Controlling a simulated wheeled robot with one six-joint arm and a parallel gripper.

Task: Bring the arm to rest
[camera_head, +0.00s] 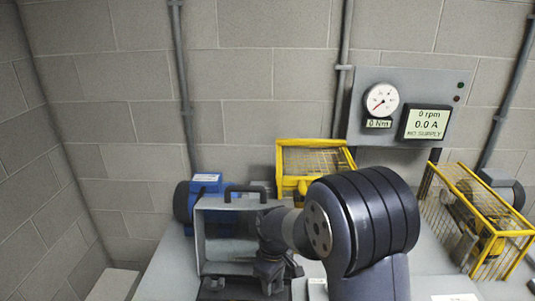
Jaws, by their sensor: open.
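My arm (365,215) reaches in from the lower right and bends left. My gripper (270,281) is at its end, low in the picture, in front of the grey box-like cover (212,268). The gripper points down and is open. I see nothing held in it, though its fingertips are small and dark. I cannot tell whether it touches the dark part below it. My arm hides the middle of the bench.
A blue motor (185,203) stands behind the grey cover, which has a black handle (245,189). Yellow mesh guards stand at centre (312,144) and right (500,233). A wall panel (460,90) reads 0 rpm, 0.0 A, NO SUPPLY. The grey bench (425,286) shows beside my arm.

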